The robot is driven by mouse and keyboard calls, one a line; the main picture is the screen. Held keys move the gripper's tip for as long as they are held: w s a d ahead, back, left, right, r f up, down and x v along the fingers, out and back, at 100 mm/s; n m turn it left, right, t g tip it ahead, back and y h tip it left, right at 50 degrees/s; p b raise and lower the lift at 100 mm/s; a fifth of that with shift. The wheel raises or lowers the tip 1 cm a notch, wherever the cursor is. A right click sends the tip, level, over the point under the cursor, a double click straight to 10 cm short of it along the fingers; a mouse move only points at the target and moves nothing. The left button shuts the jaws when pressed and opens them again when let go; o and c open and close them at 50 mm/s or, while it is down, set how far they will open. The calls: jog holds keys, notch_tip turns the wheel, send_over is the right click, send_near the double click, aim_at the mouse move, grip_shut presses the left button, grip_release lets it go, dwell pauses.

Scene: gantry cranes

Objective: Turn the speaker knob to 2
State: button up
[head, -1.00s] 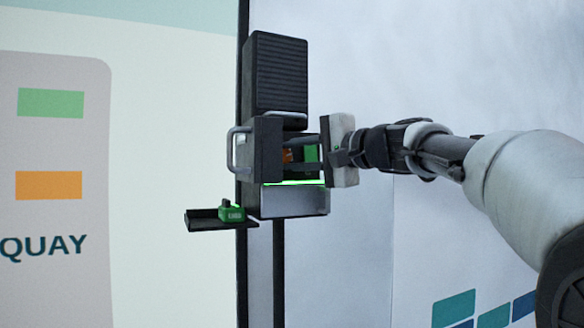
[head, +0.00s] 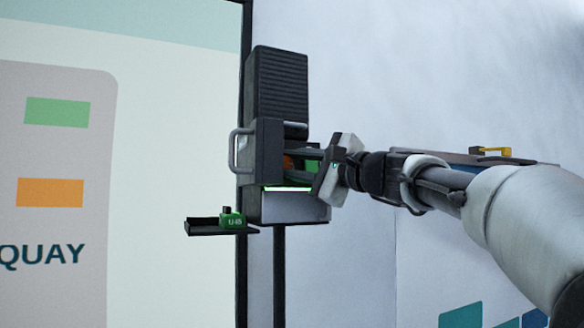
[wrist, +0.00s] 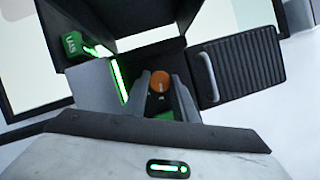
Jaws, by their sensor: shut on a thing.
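The speaker knob is orange with a pale mark on its face. The speaker box (head: 295,207) is grey and stands on a post, with a black ribbed part (head: 281,82) on top. Any scale numbers around the knob are too small to read.
A dark panel with a handle (head: 233,150) stands at the box's left, close to my fingers. A green block (head: 232,219) sits on a small black shelf (head: 205,227) below left. A yellow piece (head: 492,151) lies on a surface behind my arm.

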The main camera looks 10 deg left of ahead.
jog(key=o, duration=1)
jog(key=shift+o, duration=0.2)
jog(key=b+v, duration=0.2)
jog(key=v, duration=1.5)
jog(key=shift+s+b, duration=0.15)
jog(key=shift+b, duration=0.25)
jog(key=shift+d, duration=0.15)
